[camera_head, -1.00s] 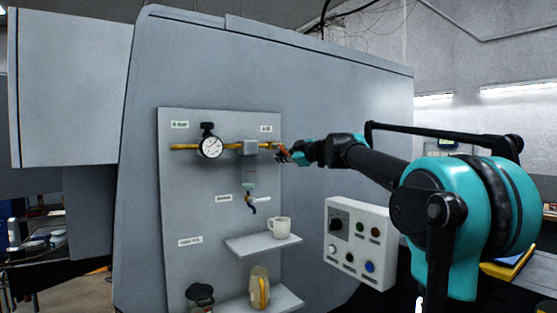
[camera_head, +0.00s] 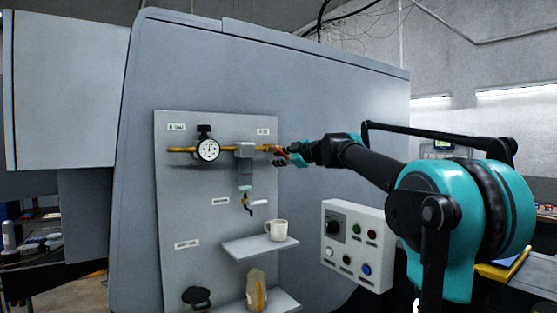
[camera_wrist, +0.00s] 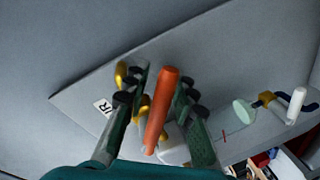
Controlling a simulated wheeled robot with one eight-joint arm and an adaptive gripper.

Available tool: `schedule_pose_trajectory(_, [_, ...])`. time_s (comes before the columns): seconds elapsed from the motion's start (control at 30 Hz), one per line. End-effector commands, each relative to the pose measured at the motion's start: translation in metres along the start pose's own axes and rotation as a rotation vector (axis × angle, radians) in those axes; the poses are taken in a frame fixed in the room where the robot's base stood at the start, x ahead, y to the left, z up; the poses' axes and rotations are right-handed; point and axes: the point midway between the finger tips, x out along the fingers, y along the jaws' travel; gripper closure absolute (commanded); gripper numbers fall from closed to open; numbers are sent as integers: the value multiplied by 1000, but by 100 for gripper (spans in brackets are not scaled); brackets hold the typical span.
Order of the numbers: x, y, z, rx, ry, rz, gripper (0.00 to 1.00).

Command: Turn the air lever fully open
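The air lever is an orange handle (camera_wrist: 162,108) on the yellow pipe's right end, under a small label on the grey panel. In the wrist view it lies lengthwise between the two fingers of my gripper (camera_wrist: 160,105). The fingers are apart, with a gap at the left and a narrower one at the right; I cannot tell whether the right finger touches it. In the head view my gripper (camera_head: 285,155) is at the lever, which is small and partly hidden there.
A gauge (camera_head: 207,149) and a grey valve block (camera_head: 245,150) sit on the pipe. Below are a small tap with a white handle (camera_head: 260,203), a mug (camera_head: 277,230) on a shelf (camera_head: 245,249), and a control box (camera_head: 350,240) at the right.

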Motion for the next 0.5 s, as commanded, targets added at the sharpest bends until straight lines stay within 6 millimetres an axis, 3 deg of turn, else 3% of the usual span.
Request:
schedule_pose_trajectory(0.3, [-3, 0, 0, 1, 0, 0, 74])
schedule_pose_trajectory(0.5, [-30, 0, 1, 1, -2, 2, 74])
